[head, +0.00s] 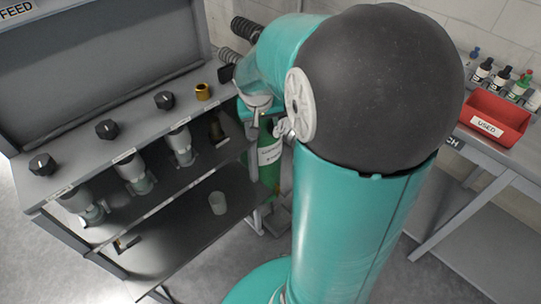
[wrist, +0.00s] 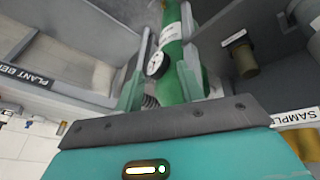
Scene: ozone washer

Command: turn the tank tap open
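A green tank (head: 268,160) with a white label stands beside the grey bench in the head view, partly behind my arm. In the wrist view the tank (wrist: 171,25) runs down between my gripper's fingers, with a round white dial gauge (wrist: 157,64) at its side. I cannot pick out the tap clearly in either view. My gripper (wrist: 160,92) looks open, its two pale green fingers apart on either side of the tank region. Whether either finger touches anything, I cannot tell. In the head view my arm hides much of the area around the tank top.
The grey bench (head: 70,185) carries black knobs (head: 107,129) and a brass fitting (head: 203,91). A small cup (head: 217,203) stands on its lower shelf. At right, a red bin (head: 492,119) labelled USED and several small bottles stand on another table.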

